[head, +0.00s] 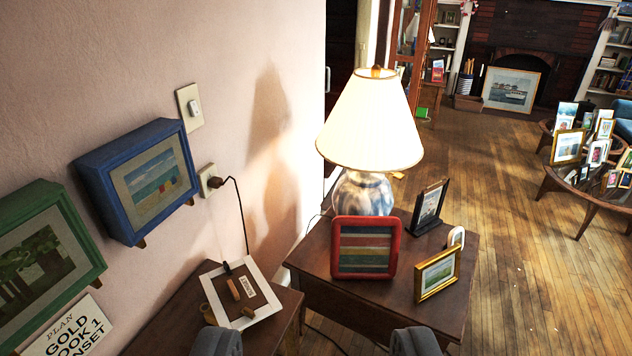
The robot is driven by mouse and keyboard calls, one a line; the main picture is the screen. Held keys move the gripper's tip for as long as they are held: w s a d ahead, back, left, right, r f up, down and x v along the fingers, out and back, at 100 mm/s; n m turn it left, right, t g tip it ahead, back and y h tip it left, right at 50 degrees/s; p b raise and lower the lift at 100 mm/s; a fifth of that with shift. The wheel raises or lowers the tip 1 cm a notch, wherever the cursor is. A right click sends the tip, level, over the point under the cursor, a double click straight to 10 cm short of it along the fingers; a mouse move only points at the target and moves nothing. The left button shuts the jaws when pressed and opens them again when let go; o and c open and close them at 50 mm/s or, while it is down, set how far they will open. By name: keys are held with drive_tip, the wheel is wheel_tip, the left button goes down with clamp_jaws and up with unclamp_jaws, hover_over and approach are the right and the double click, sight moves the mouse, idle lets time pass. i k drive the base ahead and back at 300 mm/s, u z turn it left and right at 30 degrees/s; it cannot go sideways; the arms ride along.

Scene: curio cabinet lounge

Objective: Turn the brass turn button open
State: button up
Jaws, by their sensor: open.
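My gripper (315,343) is open and empty. Its two dark grey fingers show at the bottom edge, wide apart. A white frame (268,268) lies on the small wooden table at the lower left, its brown backing board (262,301) facing up. A small orange-brown bar (233,289), perhaps the brass turn button, sits on the board beside a pale label (247,287). I cannot tell its metal or its exact angle. The left finger is just below the frame in the picture, with no contact visible.
A lit lamp (370,125), a red frame (365,220), a gold frame (437,290) and a black frame (429,208) stand on the right table. A blue box frame (115,215) and a green one (90,235) hang on the wall. A cord runs from the outlet (209,181).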

sight(247, 311)
drive_tip(key=u, duration=0.35)
drive_tip(key=k, duration=0.6)
drive_tip(key=z, duration=0.15)
drive_tip(key=i, duration=1.3)
drive_tip(key=u, duration=0.6)
